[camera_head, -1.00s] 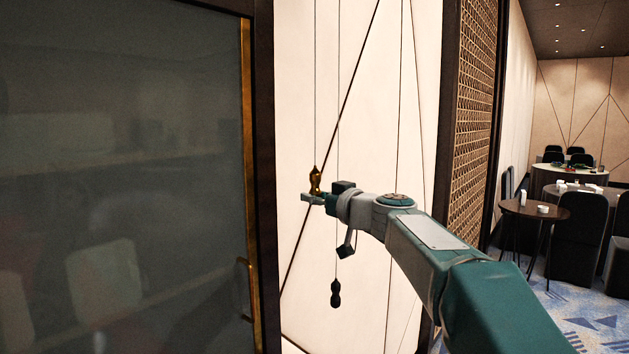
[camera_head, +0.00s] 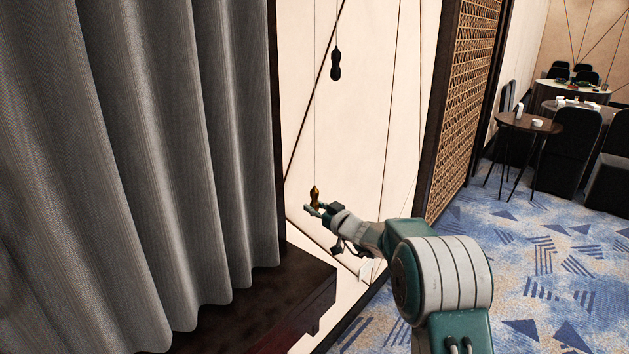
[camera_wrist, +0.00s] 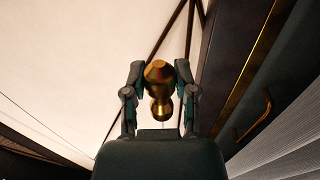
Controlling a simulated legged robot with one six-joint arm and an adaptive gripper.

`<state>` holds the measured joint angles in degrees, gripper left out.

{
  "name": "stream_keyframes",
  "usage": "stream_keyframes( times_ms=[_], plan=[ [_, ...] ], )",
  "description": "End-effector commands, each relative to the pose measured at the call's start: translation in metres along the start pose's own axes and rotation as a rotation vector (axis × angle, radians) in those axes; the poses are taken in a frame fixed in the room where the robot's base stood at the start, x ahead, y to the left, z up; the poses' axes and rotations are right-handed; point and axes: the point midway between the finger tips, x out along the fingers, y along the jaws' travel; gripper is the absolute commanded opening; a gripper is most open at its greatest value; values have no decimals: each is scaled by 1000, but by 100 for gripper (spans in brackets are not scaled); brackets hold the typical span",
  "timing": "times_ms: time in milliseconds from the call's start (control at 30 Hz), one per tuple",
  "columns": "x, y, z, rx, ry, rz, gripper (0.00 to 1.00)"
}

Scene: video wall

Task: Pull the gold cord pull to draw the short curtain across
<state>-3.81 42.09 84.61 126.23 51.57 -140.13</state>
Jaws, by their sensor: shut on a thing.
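The gold cord pull (camera_head: 315,196) hangs low on a thin cord in front of the pale wall panel in the head view. My gripper (camera_head: 318,208) is shut on it. In the wrist view the gold pull (camera_wrist: 158,92) sits between the two fingers of my gripper (camera_wrist: 160,88). The grey curtain (camera_head: 180,140) hangs in folds across the left of the head view. Its pale folds also show at the lower right of the wrist view (camera_wrist: 285,150). A dark cord pull (camera_head: 336,65) hangs higher on a second cord.
A dark wooden ledge (camera_head: 290,300) lies below the curtain, close to my arm. A lattice screen (camera_head: 465,110) stands right of the wall panel. Small tables (camera_head: 527,124) and dark chairs stand farther right on blue patterned carpet (camera_head: 520,260).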

Motion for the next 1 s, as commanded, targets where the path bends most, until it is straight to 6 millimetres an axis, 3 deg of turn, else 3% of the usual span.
stream_keyframes(
  times_ms=[100,233,733,767,800,833,1000],
  plan=[
    [0,0,22,2,-3,0,0],
    [0,0,35,1,-2,1,0],
    [0,0,49,4,-13,1,0],
    [0,0,49,4,-14,1,46],
    [0,0,49,4,-14,2,63],
    [0,0,49,4,-13,2,72],
    [0,0,44,1,-6,1,72]
  ],
)
